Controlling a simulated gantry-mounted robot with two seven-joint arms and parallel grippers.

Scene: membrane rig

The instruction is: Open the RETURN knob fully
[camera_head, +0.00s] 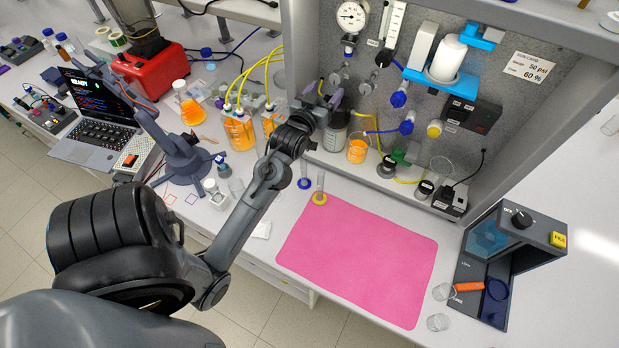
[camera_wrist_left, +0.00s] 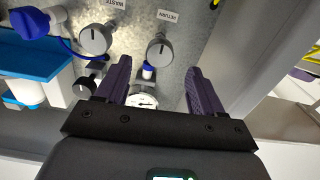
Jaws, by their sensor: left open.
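The RETURN knob (camera_wrist_left: 160,52) is a round grey knob with a dark pointer line, on the speckled grey panel beside its RETURN label (camera_wrist_left: 168,16). Its pointer line looks roughly upright in the left wrist view. My left gripper (camera_wrist_left: 159,82) is open, its two purple fingers spread on either side of the line toward the knob. Nothing is between the fingertips, and they appear apart from the knob. In the head view my left gripper (camera_head: 329,95) is at the panel's left part, below the pressure gauge (camera_head: 351,17); the RETURN knob is hard to make out there. My right gripper is not in view.
The similar WASTE knob (camera_wrist_left: 95,38) sits close beside the RETURN knob. The panel's side wall (camera_head: 298,45) stands left of the gripper. Orange-filled bottles (camera_head: 239,131) with yellow tubes stand left of the rig. A pink mat (camera_head: 360,258) lies clear in front.

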